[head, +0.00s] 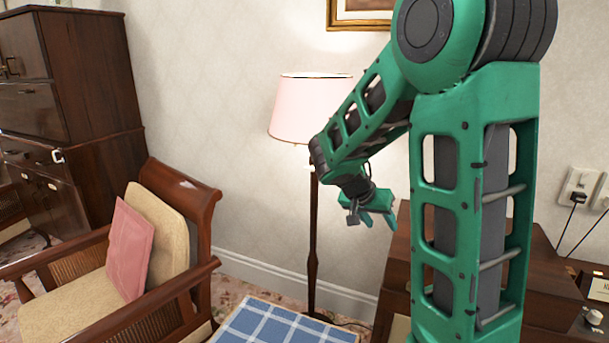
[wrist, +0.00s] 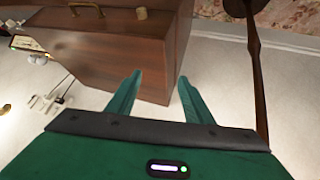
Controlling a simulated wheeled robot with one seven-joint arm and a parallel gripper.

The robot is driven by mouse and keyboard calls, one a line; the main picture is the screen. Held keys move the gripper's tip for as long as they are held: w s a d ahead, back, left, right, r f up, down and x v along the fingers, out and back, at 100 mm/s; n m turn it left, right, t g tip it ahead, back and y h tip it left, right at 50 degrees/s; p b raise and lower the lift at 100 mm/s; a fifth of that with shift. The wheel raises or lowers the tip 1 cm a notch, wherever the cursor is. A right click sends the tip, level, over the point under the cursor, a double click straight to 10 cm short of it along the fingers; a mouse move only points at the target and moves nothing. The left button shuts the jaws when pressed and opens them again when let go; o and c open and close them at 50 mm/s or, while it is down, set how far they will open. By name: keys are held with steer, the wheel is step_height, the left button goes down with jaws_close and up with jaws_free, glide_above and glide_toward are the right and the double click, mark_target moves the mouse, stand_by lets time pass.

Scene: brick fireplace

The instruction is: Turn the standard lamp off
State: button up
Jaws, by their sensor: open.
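The standard lamp has a pale pink shade (head: 298,108) and a dark turned wooden pole (head: 312,240) in the head view. A warm glow shows at the shade's lower rim, so it looks lit. My forearm covers part of the shade's right side and the pole's top. No switch can be made out. My gripper (head: 378,218) is to the right of the pole, below shade height, open and empty. In the wrist view, which looks upside down, my gripper (wrist: 160,80) has its fingers apart, and the lamp pole (wrist: 257,70) stands to their right, not between them.
A wooden cabinet (wrist: 110,50) fills the view beyond my fingers. In the head view, an armchair (head: 185,225) with a pink cushion (head: 130,250) stands left, and a blue checked cloth (head: 275,325) lies in front. Wall sockets (head: 578,187) with cables are at right.

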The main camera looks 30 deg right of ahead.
steer(key=w+t+h, duration=0.1)
steer(key=w+h, duration=0.2)
steer(key=w, duration=0.5)
steer(key=n+t+h, duration=0.2)
steer(key=t+h, duration=0.2)
steer(key=t, duration=0.5)
glide_toward(308, 170)
steer(key=x, duration=0.9)
steer(key=c, duration=1)
